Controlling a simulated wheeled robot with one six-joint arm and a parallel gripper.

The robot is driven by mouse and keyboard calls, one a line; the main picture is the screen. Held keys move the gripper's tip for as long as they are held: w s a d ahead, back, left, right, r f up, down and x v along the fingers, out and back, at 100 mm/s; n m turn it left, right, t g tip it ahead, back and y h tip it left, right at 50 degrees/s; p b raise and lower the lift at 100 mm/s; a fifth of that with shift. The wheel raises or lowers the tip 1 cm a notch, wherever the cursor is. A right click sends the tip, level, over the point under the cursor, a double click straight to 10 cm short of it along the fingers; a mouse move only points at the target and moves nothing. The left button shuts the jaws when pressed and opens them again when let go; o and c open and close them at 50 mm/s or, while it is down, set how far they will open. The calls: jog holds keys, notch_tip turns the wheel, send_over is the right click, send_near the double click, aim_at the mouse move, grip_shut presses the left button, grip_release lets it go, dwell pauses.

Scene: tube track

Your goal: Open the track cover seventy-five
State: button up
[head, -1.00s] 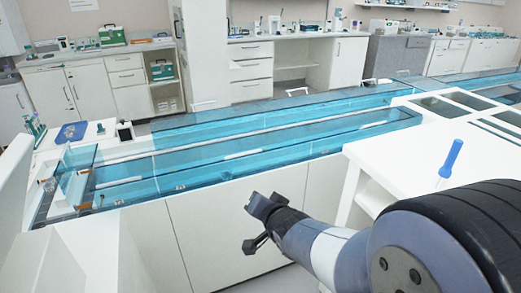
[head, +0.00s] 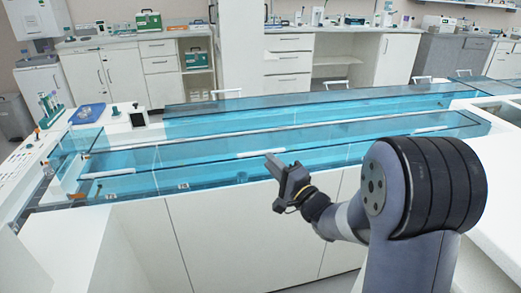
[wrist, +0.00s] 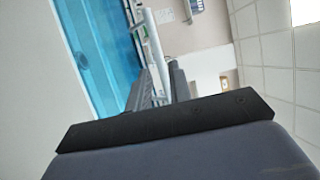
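A long transparent blue track cover (head: 220,158) lies closed along the near side of the white track bench. White bar-like strips show on it, one at the left (head: 107,174), one at the middle (head: 260,154) and one at the right. My gripper (head: 278,168) is in front of the cover's near edge, overlapping it around the middle strip in the head view. It looks empty, and I cannot see it touching the cover. In the wrist view my two fingers (wrist: 162,83) stand apart with a narrow gap, and the blue cover (wrist: 93,45) is on the left.
A second blue cover (head: 290,104) runs behind. A tube rack (head: 50,108) and a blue tray (head: 87,113) stand at the left end. A white counter (head: 497,175) is on the right. White cabinet doors (head: 231,228) form the bench front. Lab benches line the back wall.

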aim_at(258, 149)
jog(key=x, duration=0.7)
jog(key=shift+c, duration=0.3)
grip_shut()
